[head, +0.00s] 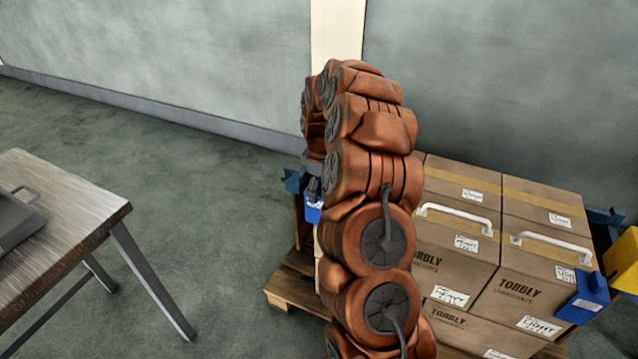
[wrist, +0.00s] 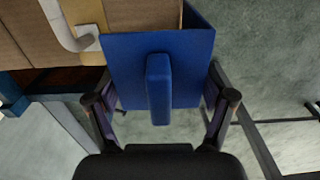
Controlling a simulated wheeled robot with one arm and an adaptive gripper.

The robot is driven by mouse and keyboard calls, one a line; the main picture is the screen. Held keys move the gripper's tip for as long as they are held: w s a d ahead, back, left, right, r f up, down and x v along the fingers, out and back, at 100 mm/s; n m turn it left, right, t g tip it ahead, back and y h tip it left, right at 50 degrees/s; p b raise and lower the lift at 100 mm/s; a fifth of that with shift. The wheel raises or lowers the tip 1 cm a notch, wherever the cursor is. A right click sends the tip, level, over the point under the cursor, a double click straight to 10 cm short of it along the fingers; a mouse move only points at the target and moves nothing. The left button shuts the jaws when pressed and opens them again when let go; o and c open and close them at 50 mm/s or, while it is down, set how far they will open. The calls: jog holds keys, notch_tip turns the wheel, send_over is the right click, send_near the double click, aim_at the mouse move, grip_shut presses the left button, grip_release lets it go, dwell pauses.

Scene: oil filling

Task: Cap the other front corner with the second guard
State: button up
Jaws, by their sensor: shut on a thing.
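The second guard, a blue corner piece with a raised rib, fills the middle of the wrist view (wrist: 190,65). My gripper (wrist: 160,88) is shut on it, one finger on each side. Brown cardboard shows directly behind the guard, at a box corner; I cannot tell whether it is seated. In the head view, part of this guard (head: 313,214) shows left of my arm, by the stack's left side; my gripper (head: 313,186) is mostly hidden there. Another blue guard (head: 587,298) sits on the front right corner of the cardboard boxes (head: 455,255).
The boxes, with white handles, stand on a wooden pallet (head: 284,298). A metal-topped table (head: 75,210) with a grey case (head: 18,218) stands at the left. A yellow object (head: 622,262) is at the right edge. Floor between table and pallet is clear.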

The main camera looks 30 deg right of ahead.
jog(key=shift+f, duration=0.8)
jog(key=shift+s+d+f, duration=0.1)
jog(key=shift+d+f, duration=0.5)
jog(key=shift+f, duration=0.1)
jog(key=o, duration=1.1)
jog(key=shift+c, duration=0.2)
notch_tip(320, 180, up, 12)
